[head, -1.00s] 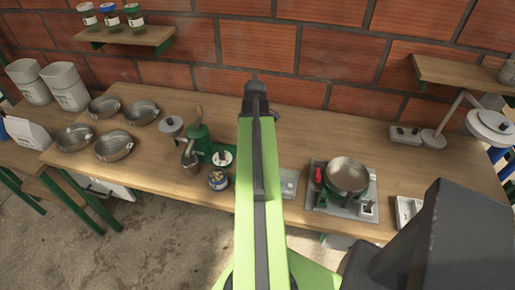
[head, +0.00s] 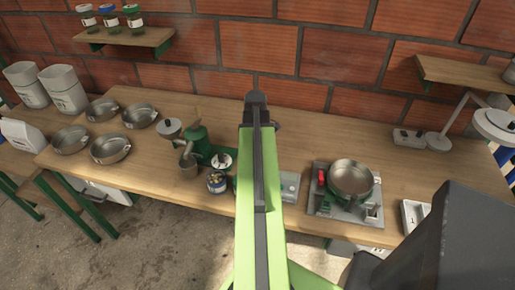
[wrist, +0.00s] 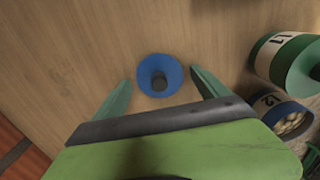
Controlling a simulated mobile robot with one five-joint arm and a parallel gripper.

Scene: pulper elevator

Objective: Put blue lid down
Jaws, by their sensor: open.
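The blue lid (wrist: 146,80) is round with a dark knob in its middle. In the wrist view it lies on the wooden bench top (wrist: 60,50), between and slightly beyond my fingertips. My gripper (wrist: 161,74) is open, with one green finger on each side of the lid and a visible gap to each. An open jar labelled L2 (wrist: 278,112), with pale contents, is right of the gripper; the head view shows it on the bench (head: 217,183). My gripper and the lid are hidden behind my arm in the head view.
A green container labelled L1 (wrist: 292,62) stands at the right of the wrist view. In the head view, a green pulper (head: 196,145) and several pans (head: 110,149) are to the left. A burner with a pan (head: 351,180) is to the right. The rear bench is mostly clear.

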